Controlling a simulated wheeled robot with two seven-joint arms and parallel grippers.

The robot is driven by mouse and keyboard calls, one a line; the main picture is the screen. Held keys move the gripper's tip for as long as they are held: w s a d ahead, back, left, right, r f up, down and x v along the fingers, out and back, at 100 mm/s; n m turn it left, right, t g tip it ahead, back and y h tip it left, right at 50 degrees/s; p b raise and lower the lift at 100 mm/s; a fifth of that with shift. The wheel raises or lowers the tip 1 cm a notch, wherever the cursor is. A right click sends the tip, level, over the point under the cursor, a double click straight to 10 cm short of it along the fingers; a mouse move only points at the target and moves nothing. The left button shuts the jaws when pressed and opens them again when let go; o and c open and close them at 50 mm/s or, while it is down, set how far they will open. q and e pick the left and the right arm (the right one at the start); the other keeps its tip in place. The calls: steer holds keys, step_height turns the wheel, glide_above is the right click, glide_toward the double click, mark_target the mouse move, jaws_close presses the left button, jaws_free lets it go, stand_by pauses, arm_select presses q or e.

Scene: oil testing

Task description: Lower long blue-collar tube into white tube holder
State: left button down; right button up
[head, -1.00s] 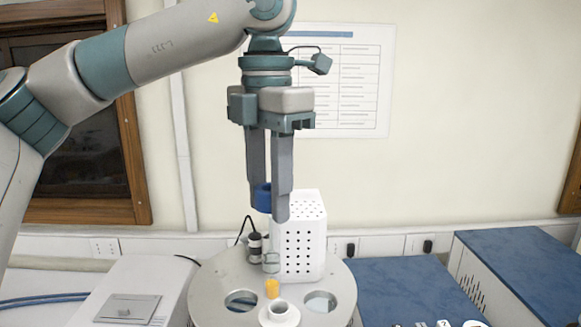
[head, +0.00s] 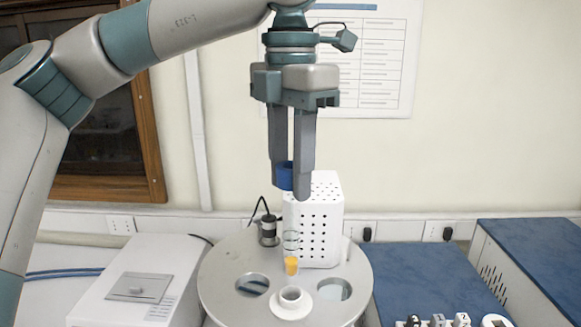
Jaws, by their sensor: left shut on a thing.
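My left gripper (head: 293,181) is shut on the blue collar (head: 284,176) of the long tube. The tube hangs upright below the fingers; its clear wall is hard to see against the white box. A faint glass ring (head: 291,241) and a yellow part (head: 291,265) show at its lower end. The white tube holder (head: 291,303), a short cup on a round flange, stands on the grey round plate. In the picture the tube's lower end is just above the holder's opening, lined up sideways; depth is hard to tell. My right gripper is out of view.
The grey round plate (head: 222,283) has openings left and right of the holder. A perforated white box (head: 325,222) and a small dark-and-silver device (head: 268,232) stand behind. A white machine (head: 125,262) is at left; blue-topped units (head: 410,285) are at right.

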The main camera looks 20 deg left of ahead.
arm_select(q)
steer(key=shift+s+f+b, duration=0.15)
steer(key=shift+f+b, duration=0.4)
steer(key=shift+f, duration=0.8)
steer(key=shift+b, duration=0.4)
stand_by(0.9)
steer(key=shift+f, duration=0.1)
stand_by(0.5)
step_height(320, 180, down, 3)
steer(key=b, duration=0.2)
steer(key=shift+b, duration=0.4)
stand_by(0.6)
